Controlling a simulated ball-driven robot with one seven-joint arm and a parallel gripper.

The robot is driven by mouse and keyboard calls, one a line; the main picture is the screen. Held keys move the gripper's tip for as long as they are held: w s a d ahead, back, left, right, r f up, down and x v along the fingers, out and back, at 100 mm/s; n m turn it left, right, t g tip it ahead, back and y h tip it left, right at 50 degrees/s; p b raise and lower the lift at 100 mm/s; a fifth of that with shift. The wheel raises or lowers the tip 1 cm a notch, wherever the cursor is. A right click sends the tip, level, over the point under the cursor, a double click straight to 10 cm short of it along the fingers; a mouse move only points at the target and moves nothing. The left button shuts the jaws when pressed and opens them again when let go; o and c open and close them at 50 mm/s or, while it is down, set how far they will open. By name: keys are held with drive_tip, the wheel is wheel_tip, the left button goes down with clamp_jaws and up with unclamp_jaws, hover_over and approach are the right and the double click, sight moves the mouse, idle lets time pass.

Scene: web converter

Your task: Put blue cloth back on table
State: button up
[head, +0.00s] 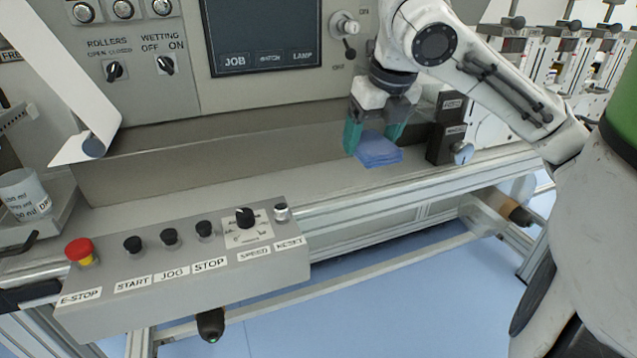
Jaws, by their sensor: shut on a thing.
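The blue cloth (379,151) is a small folded piece at the upper right of the middle in the head view. My gripper (374,137) points down with its teal fingers on the cloth, shut on it. The cloth's upper part is hidden between and behind the fingers. The table (190,202) is the grey metal ledge running along the front of the machine. The cloth is over or at this ledge, close to its front edge; I cannot tell whether it touches the surface.
Black blocks with a knob (447,143) stand just right of the cloth. A control box (190,268) with a red stop button (79,250) is at the front left. A white cup (24,194) stands at far left. The ledge left of my gripper is clear.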

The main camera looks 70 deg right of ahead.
drive_tip(key=b, duration=0.1)
approach(317, 182)
drive_tip(key=shift+s+d+f+b, duration=0.1)
drive_tip(key=shift+d+f+b, duration=0.35)
drive_tip(key=shift+f, duration=0.2)
drive_tip(key=shift+w+d+f, duration=0.15)
drive_tip(key=shift+w+f, duration=0.35)
drive_tip(key=shift+f, duration=0.1)
drive_tip(key=shift+a+b+x, duration=0.15)
drive_tip(key=shift+b+x, duration=0.15)
drive_tip(key=shift+x, duration=0.55)
drive_tip(key=shift+a+b+x, duration=0.1)
drive_tip(key=shift+b+x, duration=0.15)
drive_tip(key=shift+x, duration=0.6)
drive_tip(key=shift+s+f, duration=0.15)
drive_tip(key=shift+f, duration=0.15)
drive_tip(key=o, duration=0.9)
drive_tip(key=shift+o, duration=0.2)
